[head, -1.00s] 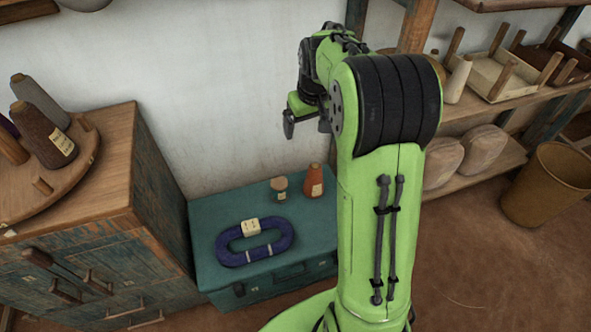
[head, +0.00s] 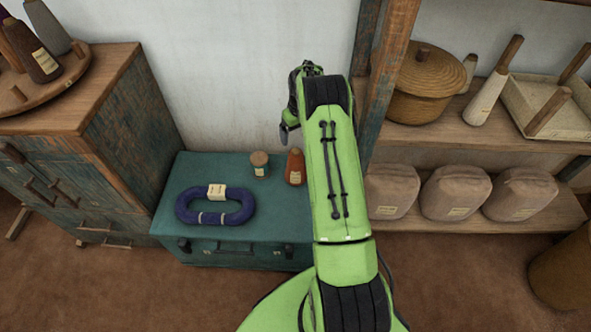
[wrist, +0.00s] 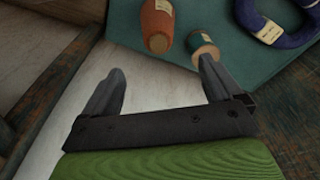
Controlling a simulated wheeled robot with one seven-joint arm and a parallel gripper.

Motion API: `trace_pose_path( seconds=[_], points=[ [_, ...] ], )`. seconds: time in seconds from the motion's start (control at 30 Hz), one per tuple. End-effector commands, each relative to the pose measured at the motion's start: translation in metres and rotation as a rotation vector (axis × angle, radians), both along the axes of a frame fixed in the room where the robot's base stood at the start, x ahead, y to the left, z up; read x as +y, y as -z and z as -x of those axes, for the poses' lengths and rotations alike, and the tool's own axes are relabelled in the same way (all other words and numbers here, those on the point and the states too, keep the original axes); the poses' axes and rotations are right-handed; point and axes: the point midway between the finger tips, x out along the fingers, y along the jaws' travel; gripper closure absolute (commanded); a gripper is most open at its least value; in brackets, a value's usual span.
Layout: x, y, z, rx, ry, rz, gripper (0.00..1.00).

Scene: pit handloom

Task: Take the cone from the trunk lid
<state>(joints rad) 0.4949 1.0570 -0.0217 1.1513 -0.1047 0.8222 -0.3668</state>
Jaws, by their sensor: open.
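The trunk lid (head: 240,233) is teal and stands against the wall. The orange-brown cone (head: 295,167) with a pale label stands upright on its right part, close to my arm. In the wrist view the cone (wrist: 158,24) lies beyond my fingers, between them and slightly toward the top. My gripper (wrist: 158,82) is open and empty, with a gap between its fingers and the cone. In the head view my gripper (head: 285,135) is partly hidden by my arm, above the back of the trunk.
A small labelled spool (head: 259,163) stands just left of the cone; a blue yarn hank (head: 216,204) lies further left. A cabinet (head: 95,130) is at left. Shelves (head: 530,215) with a basket (head: 425,85) and wrapped bundles (head: 455,192) are at right.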

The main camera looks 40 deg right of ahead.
Motion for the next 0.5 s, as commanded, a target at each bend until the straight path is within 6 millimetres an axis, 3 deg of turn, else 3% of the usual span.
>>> trace_pose_path(
  seconds=[0.03, 0.2, 0.5],
  points=[
    [0.0, 0.019, -0.001, 0.002, 0.0, -0.001, 0.07],
    [0.0, 0.06, -0.007, 0.001, 0.0, -0.001, 0.07],
    [-0.002, 0.094, -0.011, 0.0, 0.0, 0.0, 0.07]
  ],
)
